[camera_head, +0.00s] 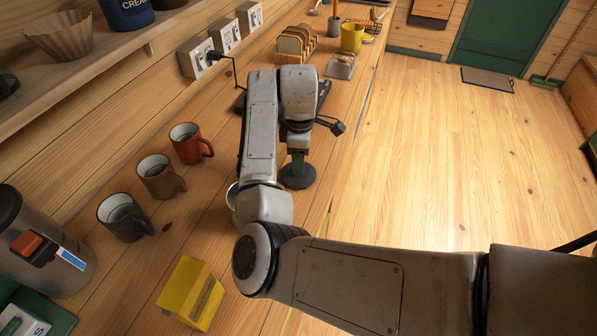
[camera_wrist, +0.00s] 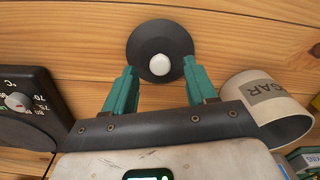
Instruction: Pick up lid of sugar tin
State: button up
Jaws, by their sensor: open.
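The lid (camera_wrist: 150,35) is a dark round disc with a white knob, lying on the wooden counter in the wrist view. It also shows in the head view (camera_head: 304,183) below my gripper. My gripper (camera_wrist: 160,68) has green fingers, open, with their tips near the lid's near edge on either side of the knob, holding nothing. In the head view the gripper (camera_head: 298,165) points down at the lid. The sugar tin (camera_wrist: 292,122), white with a grey label ending in "GAR", stands apart to the right in the wrist view; in the head view my arm mostly hides it.
A black device with a temperature dial (camera_wrist: 18,102) is left of the gripper in the wrist view. In the head view, red (camera_head: 188,145), brown (camera_head: 158,178) and dark (camera_head: 122,218) mugs line the left, with a yellow box (camera_head: 190,292) in front. A toast rack (camera_head: 295,44) stands farther back.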

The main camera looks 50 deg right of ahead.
jog(key=shift+f, duration=1.45)
jog(key=shift+c, duration=0.2)
grip_shut()
